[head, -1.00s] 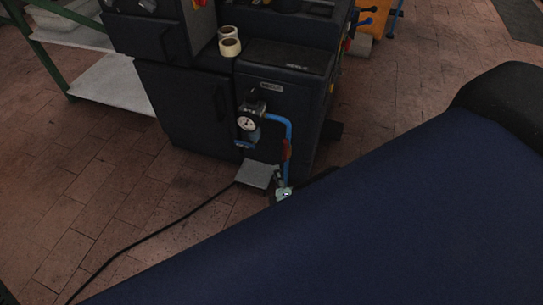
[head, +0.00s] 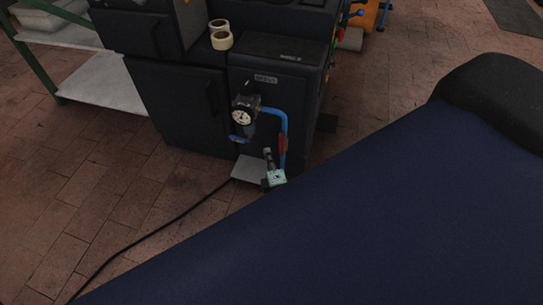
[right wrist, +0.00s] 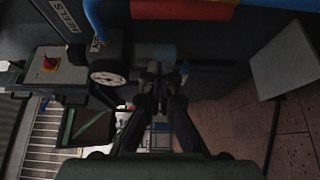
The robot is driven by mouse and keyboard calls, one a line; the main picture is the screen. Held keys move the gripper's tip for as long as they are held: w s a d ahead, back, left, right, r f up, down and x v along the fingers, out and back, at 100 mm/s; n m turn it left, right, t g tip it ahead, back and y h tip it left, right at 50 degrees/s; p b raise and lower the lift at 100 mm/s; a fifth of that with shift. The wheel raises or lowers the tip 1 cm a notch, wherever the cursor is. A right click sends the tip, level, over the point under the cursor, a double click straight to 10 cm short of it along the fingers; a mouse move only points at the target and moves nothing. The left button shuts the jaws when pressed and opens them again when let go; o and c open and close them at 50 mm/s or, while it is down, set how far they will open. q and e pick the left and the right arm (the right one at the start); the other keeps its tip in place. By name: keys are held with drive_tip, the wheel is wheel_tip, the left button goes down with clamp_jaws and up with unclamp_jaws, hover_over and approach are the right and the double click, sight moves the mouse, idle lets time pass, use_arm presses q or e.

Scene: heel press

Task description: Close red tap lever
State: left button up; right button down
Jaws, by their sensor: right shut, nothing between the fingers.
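The red tap lever (head: 283,143) stands along the vertical blue pipe (head: 286,122) on the dark machine's front. It also shows at the top edge of the right wrist view (right wrist: 185,9), partly cut off. My right gripper (head: 268,152) is shut and empty, just left of and slightly below the lever in the head view. In the right wrist view its fingertips (right wrist: 157,70) are together, apart from the lever in the picture. Whether they touch the pipework behind cannot be told. My left gripper is not in view.
A round white gauge (head: 240,117) sits left of the pipe. A grey plate (head: 248,168) lies low in front of the machine (head: 268,95). A black cable (head: 160,232) runs over the tiled floor. Tape rolls (head: 221,40) stand on top. Open floor lies at left.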

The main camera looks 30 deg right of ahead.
sight(281, 145)
drive_tip(key=shift+w+d+b, duration=0.35)
drive_tip(key=shift+w+d, duration=0.05)
drive_tip(key=shift+d, duration=0.4)
drive_tip(key=shift+w+d+b, duration=0.4)
drive_tip(key=shift+w+d, duration=0.05)
drive_tip(key=shift+d, duration=0.3)
drive_tip(key=shift+w+d+b, duration=0.35)
drive_tip(key=shift+w+d, duration=0.05)
drive_tip(key=shift+d, duration=0.4)
drive_tip(key=shift+s, duration=0.1)
